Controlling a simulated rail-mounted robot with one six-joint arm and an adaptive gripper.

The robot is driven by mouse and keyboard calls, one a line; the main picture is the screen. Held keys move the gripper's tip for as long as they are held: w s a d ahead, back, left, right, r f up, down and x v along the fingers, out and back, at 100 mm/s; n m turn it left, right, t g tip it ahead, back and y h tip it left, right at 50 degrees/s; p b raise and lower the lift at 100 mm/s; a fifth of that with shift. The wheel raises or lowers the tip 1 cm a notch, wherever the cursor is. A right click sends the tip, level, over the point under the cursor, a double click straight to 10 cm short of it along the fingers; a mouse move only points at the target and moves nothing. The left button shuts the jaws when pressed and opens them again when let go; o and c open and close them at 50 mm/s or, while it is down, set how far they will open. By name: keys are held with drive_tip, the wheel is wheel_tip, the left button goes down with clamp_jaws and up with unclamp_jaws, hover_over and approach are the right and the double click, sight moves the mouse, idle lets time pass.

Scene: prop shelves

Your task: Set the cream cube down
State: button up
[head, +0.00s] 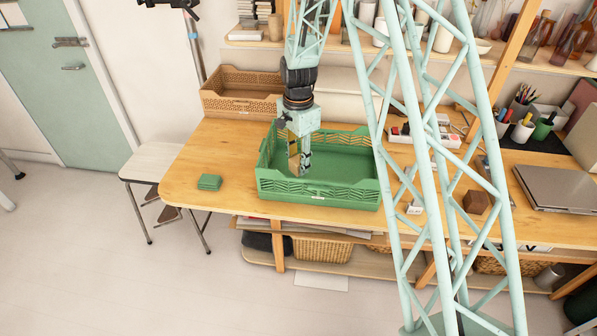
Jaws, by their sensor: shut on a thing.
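My gripper (300,168) points down inside the left part of the green crate (345,190). It is shut on a small pale tan thing, which I take to be the cream cube (294,161). The fingers hide most of the cube, and I cannot tell whether it touches the crate floor. The crate stands near the front edge of the wooden table (190,155), and the rest of its floor looks bare.
A green block (209,182) lies on the table left of the crate. A tan crate (240,90) stands behind. To the right are a brown cube (476,201), a laptop (555,187) and pen cups (522,130). A stool (150,160) stands at the left.

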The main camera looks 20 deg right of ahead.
sight(298, 160)
drive_tip(key=shift+f, duration=0.1)
drive_tip(key=shift+f+b, duration=0.35)
drive_tip(key=shift+f, duration=1.45)
drive_tip(key=shift+f, duration=0.1)
drive_tip(key=o, duration=0.9)
wheel_tip(298, 160, up, 12)
drive_tip(key=shift+p, duration=0.9)
drive_tip(key=shift+r, duration=0.2)
